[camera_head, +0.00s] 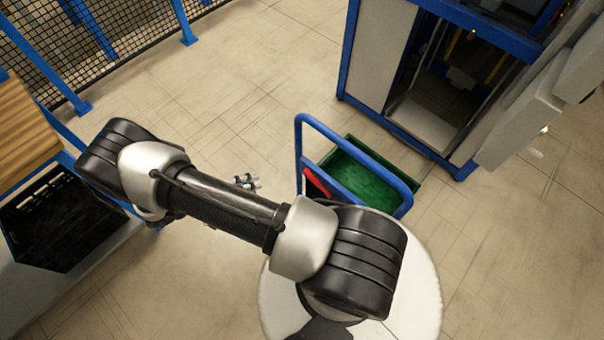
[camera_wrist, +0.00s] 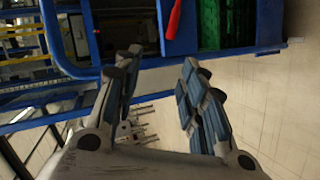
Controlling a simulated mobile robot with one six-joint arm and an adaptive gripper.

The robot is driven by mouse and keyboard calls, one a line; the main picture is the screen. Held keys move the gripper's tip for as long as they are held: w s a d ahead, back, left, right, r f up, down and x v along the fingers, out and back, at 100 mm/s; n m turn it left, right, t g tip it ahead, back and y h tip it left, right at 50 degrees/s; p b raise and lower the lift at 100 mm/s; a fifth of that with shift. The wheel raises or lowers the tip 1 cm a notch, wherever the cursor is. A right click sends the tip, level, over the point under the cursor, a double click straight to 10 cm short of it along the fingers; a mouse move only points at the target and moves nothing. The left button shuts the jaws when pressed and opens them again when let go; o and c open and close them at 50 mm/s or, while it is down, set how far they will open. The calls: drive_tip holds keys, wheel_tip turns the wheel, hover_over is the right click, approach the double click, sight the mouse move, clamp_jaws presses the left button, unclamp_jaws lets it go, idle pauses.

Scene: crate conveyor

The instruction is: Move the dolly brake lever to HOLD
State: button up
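The red brake lever (camera_head: 317,182) is on the dolly, inside its blue handle frame (camera_head: 299,150). It is tilted, and my arm covers its lower part in the head view. In the wrist view the red lever (camera_wrist: 173,19) shows at the top, beyond a blue bar (camera_wrist: 225,53). My gripper (camera_wrist: 161,60) is open and empty, with its two fingers spread apart. The lever appears above and beyond the fingertips, not between them. Any HOLD marking is not readable.
A green crate (camera_head: 386,172) sits on the dolly behind the handle. A blue-framed grey cabinet (camera_head: 378,45) stands beyond it. At left are a black crate (camera_head: 62,215) and a mesh fence (camera_head: 60,50). The floor between is clear, except for small grey parts (camera_head: 246,181) beside my arm.

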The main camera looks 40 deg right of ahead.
wheel_tip(320, 180, down, 6)
drive_tip(key=s+d+t+h, duration=0.1)
drive_tip(key=s+h, duration=0.1)
drive_tip(key=b, duration=0.2)
approach(320, 186)
drive_tip(key=w+d, duration=0.5)
drive_tip(key=d, duration=0.3)
drive_tip(key=shift+s+a+f, duration=0.15)
drive_tip(key=shift+a+f, duration=0.1)
drive_tip(key=shift+f, duration=0.15)
drive_tip(key=shift+c, duration=0.6)
clamp_jaws()
